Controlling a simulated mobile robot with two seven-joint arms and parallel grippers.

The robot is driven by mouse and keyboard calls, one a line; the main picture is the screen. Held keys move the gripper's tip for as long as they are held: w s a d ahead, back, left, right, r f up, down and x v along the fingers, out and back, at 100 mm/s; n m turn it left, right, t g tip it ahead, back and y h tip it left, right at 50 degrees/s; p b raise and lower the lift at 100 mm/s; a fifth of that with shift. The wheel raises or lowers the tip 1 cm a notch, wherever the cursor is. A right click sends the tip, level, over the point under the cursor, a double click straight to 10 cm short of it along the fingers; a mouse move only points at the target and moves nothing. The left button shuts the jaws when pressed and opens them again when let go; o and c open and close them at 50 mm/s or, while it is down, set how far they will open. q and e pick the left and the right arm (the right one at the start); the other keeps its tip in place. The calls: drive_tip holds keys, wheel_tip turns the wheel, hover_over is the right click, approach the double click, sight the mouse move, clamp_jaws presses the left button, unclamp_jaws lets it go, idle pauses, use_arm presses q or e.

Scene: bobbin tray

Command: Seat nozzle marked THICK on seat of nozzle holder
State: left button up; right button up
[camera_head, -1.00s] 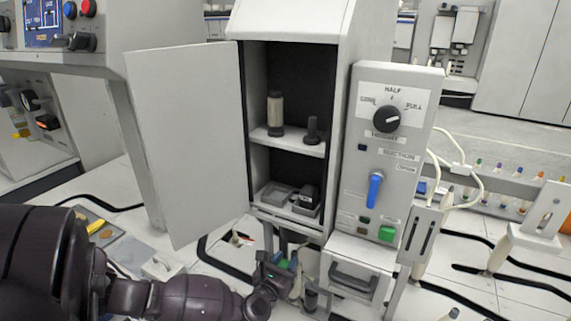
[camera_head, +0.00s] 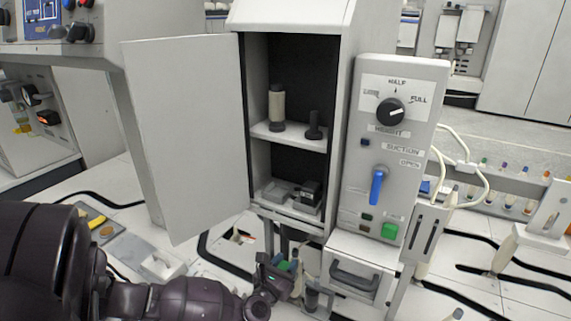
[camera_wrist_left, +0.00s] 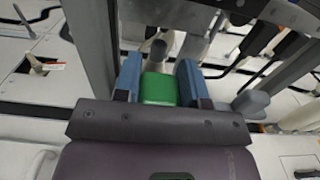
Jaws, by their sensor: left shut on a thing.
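My left gripper (camera_head: 285,267) is low in front of the cabinet, beside the grey drawer unit. In the left wrist view its two blue fingers (camera_wrist_left: 159,83) are shut on a green block-like part (camera_wrist_left: 159,90), which I take to be the nozzle; no THICK marking can be read. A grey cylinder (camera_wrist_left: 158,50) shows just beyond the green part; I cannot tell whether it belongs to it or to the nozzle holder. A dark upright cylinder (camera_head: 312,297) stands right of the gripper in the head view. The holder's seat cannot be made out. My right gripper is not in view.
The open cabinet (camera_head: 292,26) has its door (camera_head: 185,140) swung left. A bobbin (camera_head: 277,107) and a dark peg (camera_head: 314,126) stand on its shelf. A control panel (camera_head: 385,150) with a blue lever (camera_head: 377,186) is at right. Frame legs and cables crowd the gripper.

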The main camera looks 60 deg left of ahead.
use_arm(q)
drive_tip(key=shift+s+f, duration=0.15)
drive_tip(key=shift+f, duration=0.15)
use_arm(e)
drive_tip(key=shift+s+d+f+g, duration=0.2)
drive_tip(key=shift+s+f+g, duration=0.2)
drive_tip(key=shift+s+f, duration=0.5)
use_arm(q)
drive_tip(key=o, duration=1)
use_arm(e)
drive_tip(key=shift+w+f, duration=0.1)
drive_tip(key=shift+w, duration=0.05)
use_arm(q)
drive_tip(key=shift+s+d, duration=0.1)
drive_tip(key=shift+s, duration=0.05)
drive_tip(key=v, duration=0.3)
drive_tip(key=p+v, duration=0.1)
drive_tip(key=v, duration=0.2)
drive_tip(key=p+v, duration=0.1)
drive_tip(key=v, duration=0.3)
drive_tip(key=shift+s+d+r, duration=0.1)
drive_tip(key=shift+r, duration=0.25)
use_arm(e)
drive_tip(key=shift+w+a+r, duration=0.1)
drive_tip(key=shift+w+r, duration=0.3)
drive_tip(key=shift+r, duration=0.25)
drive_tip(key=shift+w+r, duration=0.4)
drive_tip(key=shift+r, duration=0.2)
